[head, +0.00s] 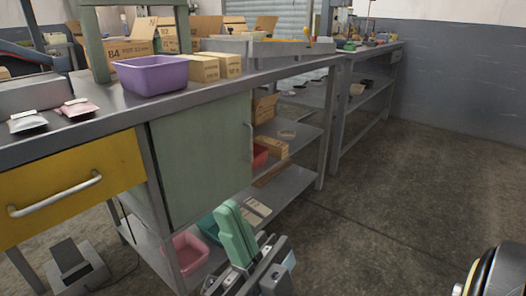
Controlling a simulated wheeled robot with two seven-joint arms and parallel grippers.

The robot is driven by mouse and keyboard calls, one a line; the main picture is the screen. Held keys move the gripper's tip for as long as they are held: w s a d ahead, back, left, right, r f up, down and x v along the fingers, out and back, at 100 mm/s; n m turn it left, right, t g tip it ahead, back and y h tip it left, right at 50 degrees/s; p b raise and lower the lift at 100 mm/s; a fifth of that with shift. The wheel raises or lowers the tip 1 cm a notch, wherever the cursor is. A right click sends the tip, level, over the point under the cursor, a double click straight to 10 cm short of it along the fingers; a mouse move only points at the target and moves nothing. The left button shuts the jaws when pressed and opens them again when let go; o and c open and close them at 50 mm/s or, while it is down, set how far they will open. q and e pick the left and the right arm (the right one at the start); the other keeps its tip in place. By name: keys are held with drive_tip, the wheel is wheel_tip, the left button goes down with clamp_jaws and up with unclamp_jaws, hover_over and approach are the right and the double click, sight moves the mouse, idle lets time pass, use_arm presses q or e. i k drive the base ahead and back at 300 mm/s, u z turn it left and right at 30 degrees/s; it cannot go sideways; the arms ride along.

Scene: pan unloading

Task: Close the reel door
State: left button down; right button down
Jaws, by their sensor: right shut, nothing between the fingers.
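The reel door appears to be the pale green panel (200,153) under the workbench, with a slim upright handle (250,142) at its right edge. It looks roughly in line with the bench front; I cannot tell if a small gap stands at its edge. My right gripper (232,214) is at the bottom middle, below the door in the picture, shut and empty, with its green fingers pointing up. No contact with the door shows. My left gripper is out of view.
A yellow drawer (75,188) is left of the door. A purple bin (151,75) and cardboard boxes stand on the bench. Open shelves to the right hold boxes. A pink bin (187,252) sits on the low shelf. The floor (400,180) at right is mostly clear.

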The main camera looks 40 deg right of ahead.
sight(203, 153)
drive_tip(key=u, duration=0.2)
drive_tip(key=k, duration=0.3)
drive_tip(key=z, duration=1.25)
drive_tip(key=i, duration=0.65)
drive_tip(key=u, duration=0.6)
drive_tip(key=i, duration=0.85)
drive_tip(key=u, duration=0.1)
